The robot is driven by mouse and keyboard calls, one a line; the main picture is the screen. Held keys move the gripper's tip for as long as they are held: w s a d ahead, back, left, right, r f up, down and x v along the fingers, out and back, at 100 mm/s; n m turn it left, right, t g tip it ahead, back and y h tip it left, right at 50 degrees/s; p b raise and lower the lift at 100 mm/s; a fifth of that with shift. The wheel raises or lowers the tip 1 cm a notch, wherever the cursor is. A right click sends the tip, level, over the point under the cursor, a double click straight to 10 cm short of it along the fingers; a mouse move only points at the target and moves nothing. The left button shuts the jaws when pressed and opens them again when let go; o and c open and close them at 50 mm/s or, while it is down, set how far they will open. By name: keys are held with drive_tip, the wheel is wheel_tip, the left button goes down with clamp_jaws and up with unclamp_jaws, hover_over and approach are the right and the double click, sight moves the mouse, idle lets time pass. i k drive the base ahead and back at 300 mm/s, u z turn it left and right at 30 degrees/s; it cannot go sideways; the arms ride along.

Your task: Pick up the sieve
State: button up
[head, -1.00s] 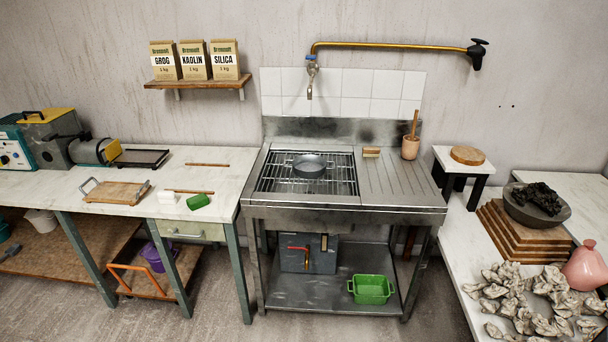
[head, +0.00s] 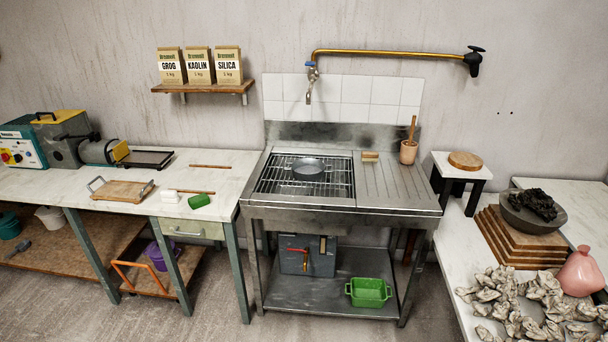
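A round, shallow grey metal pan-like thing, which looks like the sieve (head: 308,169), sits on the wire rack (head: 276,181) over the basin of the steel sink (head: 340,215). It is upright and nothing touches it from above. Its mesh is too small to make out. My gripper is not in view.
A brush (head: 370,157) and a wooden pot with a pestle-like stick (head: 408,152) stand on the drainboard. The tap (head: 309,88) hangs above the sink's back. A workbench (head: 100,205) is at left, a table of clay lumps (head: 520,300) at right. Floor shows in front.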

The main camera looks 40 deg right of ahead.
sight(307, 170)
drive_tip(key=z, duration=0.1)
drive_tip(key=i, duration=0.95)
drive_tip(key=u, duration=0.05)
